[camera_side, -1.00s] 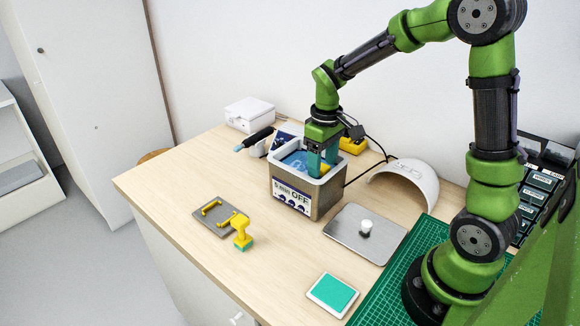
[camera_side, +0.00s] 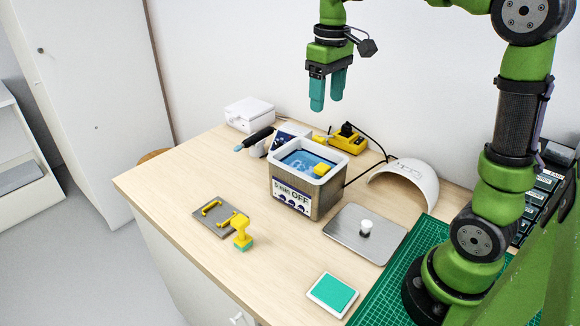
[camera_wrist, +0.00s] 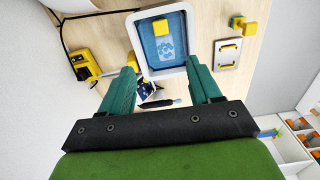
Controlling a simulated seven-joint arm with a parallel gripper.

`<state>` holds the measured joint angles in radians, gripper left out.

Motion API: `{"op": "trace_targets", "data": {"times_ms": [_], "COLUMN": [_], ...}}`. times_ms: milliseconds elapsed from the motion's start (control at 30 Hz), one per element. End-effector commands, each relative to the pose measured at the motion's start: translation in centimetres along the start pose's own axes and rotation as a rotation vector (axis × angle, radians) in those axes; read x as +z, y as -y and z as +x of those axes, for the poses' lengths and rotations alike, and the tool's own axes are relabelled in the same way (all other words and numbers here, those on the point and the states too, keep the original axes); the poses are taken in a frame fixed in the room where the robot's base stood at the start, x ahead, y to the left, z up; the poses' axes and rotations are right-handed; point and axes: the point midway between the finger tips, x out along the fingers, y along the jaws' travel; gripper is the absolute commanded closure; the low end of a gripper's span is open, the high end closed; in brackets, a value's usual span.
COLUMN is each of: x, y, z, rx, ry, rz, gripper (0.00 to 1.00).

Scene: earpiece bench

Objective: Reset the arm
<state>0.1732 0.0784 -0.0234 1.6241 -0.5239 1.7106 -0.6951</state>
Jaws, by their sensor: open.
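My gripper (camera_side: 328,106) is open and empty, high above the bench and clear of everything on it. Its two teal fingers point down in the side view. In the wrist view, the fingers of my gripper (camera_wrist: 165,88) are spread apart, with the open bath seen beyond them. The yellow piece also shows in the wrist view (camera_wrist: 160,27).
A metal lid with a white knob (camera_side: 365,229) lies right of the bath. A grey plate (camera_side: 213,219), yellow stamp (camera_side: 242,232) and teal pad (camera_side: 333,293) lie in front.

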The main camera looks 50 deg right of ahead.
Motion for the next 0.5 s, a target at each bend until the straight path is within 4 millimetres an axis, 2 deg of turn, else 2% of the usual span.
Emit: {"op": "trace_targets", "data": {"times_ms": [67, 167, 367, 500], "x": [-0.3, 0.6, 4.5, 7.9], "y": [0.0, 0.9, 4.7, 7.4], "z": [0.7, 1.9, 2.7, 3.3], "rx": [0.002, -0.014, -0.100, -0.187], "ry": [-0.018, -0.073, -0.269, -0.406], "rz": [0.039, 0.106, 0.243, 0.324], "gripper": [0.37, 0.37, 0.37, 0.37]}}
